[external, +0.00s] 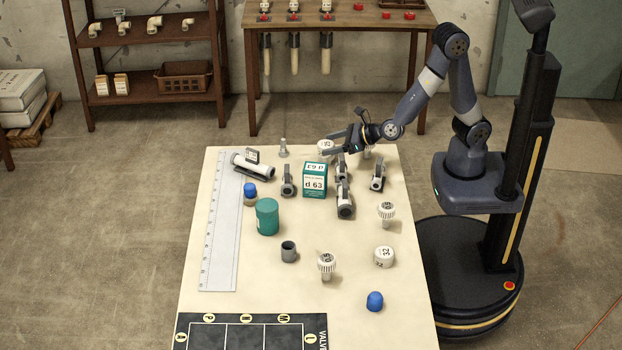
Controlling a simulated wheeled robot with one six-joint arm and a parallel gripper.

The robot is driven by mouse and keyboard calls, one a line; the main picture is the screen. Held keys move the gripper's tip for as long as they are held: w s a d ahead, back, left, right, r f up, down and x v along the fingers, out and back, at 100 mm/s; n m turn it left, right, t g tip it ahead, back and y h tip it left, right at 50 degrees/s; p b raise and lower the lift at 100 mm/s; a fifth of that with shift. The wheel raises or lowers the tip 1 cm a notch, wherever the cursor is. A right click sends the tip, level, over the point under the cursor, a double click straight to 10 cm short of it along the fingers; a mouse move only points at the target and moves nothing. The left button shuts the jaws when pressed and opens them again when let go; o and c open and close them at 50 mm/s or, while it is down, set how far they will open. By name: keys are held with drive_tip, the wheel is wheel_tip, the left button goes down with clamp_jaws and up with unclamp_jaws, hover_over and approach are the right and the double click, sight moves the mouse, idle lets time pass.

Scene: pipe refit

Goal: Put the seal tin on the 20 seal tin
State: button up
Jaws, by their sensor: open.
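No label reading 20 is clear enough to tell which thing is the 20 seal tin. A short round white piece (326,146) with a dark number on top stands at the far side of the table, its number too small to read surely. Another short white round piece (384,256), marked 32, sits at the right of the table. A teal cylinder (267,217) stands upright left of centre. My gripper (332,143) is open at the far edge, its fingers pointing left beside the far white piece. I cannot tell whether they touch it.
A teal box (314,180) marked d 63 stands near grey pipe fittings (344,200). White ribbed knobs (326,264), a grey cup (289,251), blue-capped pieces (375,301) and a long ruler (221,225) lie around. A dark marked board (250,333) lies at the near edge.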

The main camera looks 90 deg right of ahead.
drive_tip(key=v, duration=0.8)
drive_tip(key=shift+p, duration=0.4)
drive_tip(key=shift+w, duration=0.1)
drive_tip(key=shift+c, duration=0.2)
